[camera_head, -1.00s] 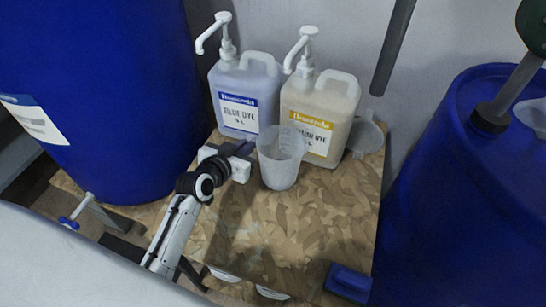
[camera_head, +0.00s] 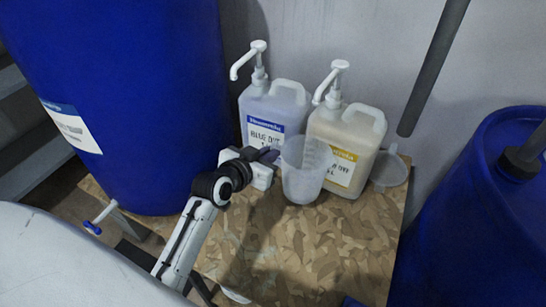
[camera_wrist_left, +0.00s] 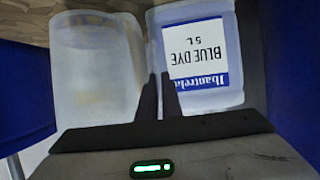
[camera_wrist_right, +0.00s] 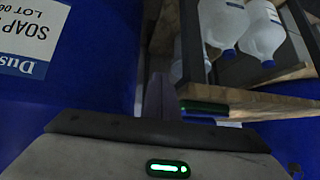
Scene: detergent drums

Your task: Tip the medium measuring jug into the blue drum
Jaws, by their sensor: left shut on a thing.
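The clear measuring jug (camera_head: 304,178) is upright in front of the two dye bottles; I cannot tell whether it touches the board. It also shows at the left of the left wrist view (camera_wrist_left: 95,75). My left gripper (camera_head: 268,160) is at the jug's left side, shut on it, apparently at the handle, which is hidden. A large blue drum (camera_head: 120,100) with a white label stands at the left. Another blue drum (camera_head: 480,220) stands at the right. My right gripper (camera_wrist_right: 161,95) shows only in its wrist view, its fingers together and empty, near a blue labelled drum (camera_wrist_right: 90,90).
A blue dye bottle (camera_head: 272,108) and a yellowish dye bottle (camera_head: 345,150), both with white pumps, stand close behind the jug. A funnel-like grey thing (camera_head: 390,168) is beside them. The wooden board (camera_head: 310,250) is clear in front. A dark pole (camera_head: 433,70) slants at upper right.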

